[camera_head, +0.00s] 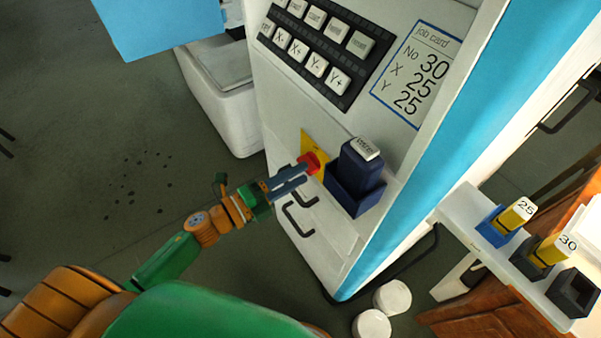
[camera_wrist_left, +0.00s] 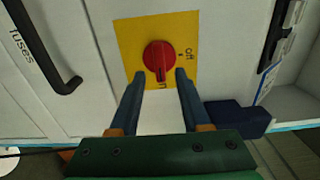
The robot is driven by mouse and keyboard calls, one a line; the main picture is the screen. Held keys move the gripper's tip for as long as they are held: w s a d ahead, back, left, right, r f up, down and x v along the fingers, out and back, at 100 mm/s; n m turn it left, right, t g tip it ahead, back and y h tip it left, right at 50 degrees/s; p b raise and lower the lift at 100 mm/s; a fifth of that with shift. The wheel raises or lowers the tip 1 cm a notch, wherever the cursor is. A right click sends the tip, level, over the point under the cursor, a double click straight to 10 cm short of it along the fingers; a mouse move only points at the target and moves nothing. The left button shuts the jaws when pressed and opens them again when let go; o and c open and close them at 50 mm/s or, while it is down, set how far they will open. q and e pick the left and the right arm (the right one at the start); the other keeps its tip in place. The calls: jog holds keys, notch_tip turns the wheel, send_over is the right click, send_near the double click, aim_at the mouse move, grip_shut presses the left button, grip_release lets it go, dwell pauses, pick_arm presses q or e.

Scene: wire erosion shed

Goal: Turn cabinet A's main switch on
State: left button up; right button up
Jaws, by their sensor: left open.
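The main switch is a red rotary knob (camera_head: 313,160) on a yellow plate (camera_head: 307,143) on the white cabinet front. In the left wrist view the knob (camera_wrist_left: 158,56) sits at the centre of its yellow plate (camera_wrist_left: 128,38). "off" is printed right of it, and a partly hidden label ending in "n" lies below. The knob's ridge points down toward that lower label. My left gripper (camera_head: 301,173) is open at the knob; its fingertips (camera_wrist_left: 161,75) lie on either side of the knob's lower end, with visible gaps. My right gripper is out of view.
A dark blue holder (camera_head: 354,190) juts from the panel right of the switch. Black handles (camera_head: 297,219) sit below it, with one (camera_wrist_left: 72,88) near the "fuses" label. A keypad (camera_head: 318,50) and job card (camera_head: 418,75) are above. Open floor lies left.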

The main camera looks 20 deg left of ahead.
pick_arm(q)
jog(key=b+v, duration=0.1)
jog(key=v, duration=0.4)
jog(key=shift+s+a, duration=0.25)
jog(key=shift+s, duration=0.05)
